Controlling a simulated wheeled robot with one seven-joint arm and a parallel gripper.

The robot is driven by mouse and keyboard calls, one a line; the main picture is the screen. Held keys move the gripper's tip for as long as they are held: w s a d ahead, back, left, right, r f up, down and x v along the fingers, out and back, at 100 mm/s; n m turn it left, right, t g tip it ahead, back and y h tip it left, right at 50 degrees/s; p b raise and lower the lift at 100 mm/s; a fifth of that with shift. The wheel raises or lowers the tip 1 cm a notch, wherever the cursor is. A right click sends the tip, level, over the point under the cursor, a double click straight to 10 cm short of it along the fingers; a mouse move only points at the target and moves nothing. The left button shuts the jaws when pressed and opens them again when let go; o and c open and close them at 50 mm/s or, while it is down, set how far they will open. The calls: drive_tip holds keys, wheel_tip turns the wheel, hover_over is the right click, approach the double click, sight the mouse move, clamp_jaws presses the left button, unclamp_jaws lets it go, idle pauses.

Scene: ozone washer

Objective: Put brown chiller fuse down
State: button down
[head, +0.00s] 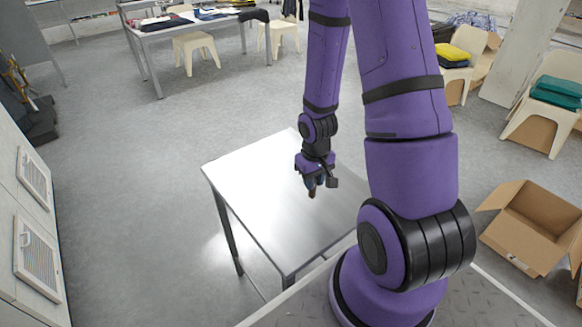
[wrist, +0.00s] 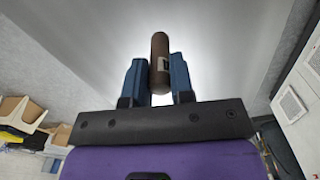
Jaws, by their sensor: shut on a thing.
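The brown chiller fuse (wrist: 159,62) is a small brown cylinder with a pale label. It sits between the two blue fingers of my gripper (wrist: 158,82) in the wrist view, and my gripper is shut on it. In the head view my gripper (head: 313,184) is over the shiny metal table (head: 253,194), and the fuse's brown end (head: 312,194) shows small below the fingers. The fuse looks close to the tabletop; I cannot tell whether it touches it.
The visible tabletop is otherwise bare. An open cardboard box (head: 535,225) stands on the floor at the right. White cabinets (head: 30,215) stand at the left. Chairs with folded cloths (head: 556,92) are at the right.

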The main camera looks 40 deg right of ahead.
drive_tip(key=shift+w+d+f, duration=0.2)
drive_tip(key=shift+w+f, duration=0.6)
drive_tip(key=shift+w, duration=1.9)
drive_tip(key=shift+w+d+f, duration=0.25)
drive_tip(key=shift+w+f, duration=0.6)
drive_tip(key=shift+w, duration=1.85)
drive_tip(key=shift+w+d+f, duration=0.2)
drive_tip(key=shift+w+f, duration=0.6)
drive_tip(key=shift+w, duration=1.9)
drive_tip(key=shift+f, duration=0.15)
drive_tip(key=c, duration=1)
unclamp_jaws()
